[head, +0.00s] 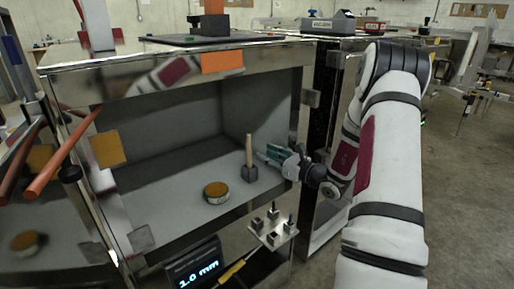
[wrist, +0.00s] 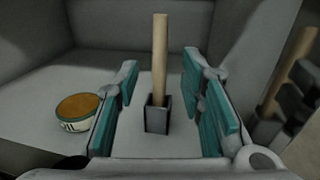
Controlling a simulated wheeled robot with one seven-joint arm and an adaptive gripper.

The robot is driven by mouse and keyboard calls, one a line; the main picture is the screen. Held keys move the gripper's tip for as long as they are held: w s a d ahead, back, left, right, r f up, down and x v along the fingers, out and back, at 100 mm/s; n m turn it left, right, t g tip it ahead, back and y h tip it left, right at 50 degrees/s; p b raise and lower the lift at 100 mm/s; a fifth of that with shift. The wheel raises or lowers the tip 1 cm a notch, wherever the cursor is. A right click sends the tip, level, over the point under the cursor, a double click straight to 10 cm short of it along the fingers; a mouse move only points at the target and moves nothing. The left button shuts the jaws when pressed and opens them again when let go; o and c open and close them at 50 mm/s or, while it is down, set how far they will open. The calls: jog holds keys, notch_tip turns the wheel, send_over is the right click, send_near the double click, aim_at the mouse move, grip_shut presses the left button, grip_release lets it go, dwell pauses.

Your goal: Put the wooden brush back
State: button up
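The wooden brush (head: 249,150) shows as a plain light stick standing upright, its lower end in a small dark square block or holder (head: 249,174) on the cabinet's inner floor. Bristles cannot be seen. In the wrist view the brush (wrist: 160,58) and its holder (wrist: 157,118) appear in the gap between my fingers, ahead of them. My gripper (head: 264,154) reaches into the cabinet from the right, just right of the stick. My gripper (wrist: 163,95) is open, with teal pads spread wide and nothing held. I see no finger touching the brush.
A round tin (head: 216,192) with an orange-brown top lies left of the holder. The open metal cabinet (head: 165,221) has a shiny right edge close to my arm. A small plate with metal posts (head: 272,229) and a display reading 1.0 mm (head: 196,270) are below.

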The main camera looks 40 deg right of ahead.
jog(key=s+a+r+n+g+y, duration=0.3)
jog(key=s+a+r+n+g, duration=0.25)
jog(key=a, duration=0.55)
jog(key=s+a+r+n+g+y, duration=0.35)
jog(key=a+n, duration=0.35)
jog(key=a, duration=0.3)
jog(key=s+a+r+n+g+y, duration=0.3)
jog(key=s+a+r+n+g, duration=0.3)
jog(key=a, duration=0.5)
jog(key=s+a+f+n+g+h, duration=0.1)
jog(key=s+a+n+g+h, duration=0.3)
jog(key=s+n, duration=0.8)
jog(key=s+d+n+t+h, duration=0.1)
jog(key=s+d+h, duration=0.2)
jog(key=s, duration=0.3)
jog(key=s+d+f+n+h, duration=0.1)
jog(key=s+d+n+h, duration=0.1)
jog(key=s+h, duration=0.4)
jog(key=shift+s+d+f+t, duration=0.2)
jog(key=shift+s+d+t, duration=0.2)
jog(key=shift+s+d, duration=0.4)
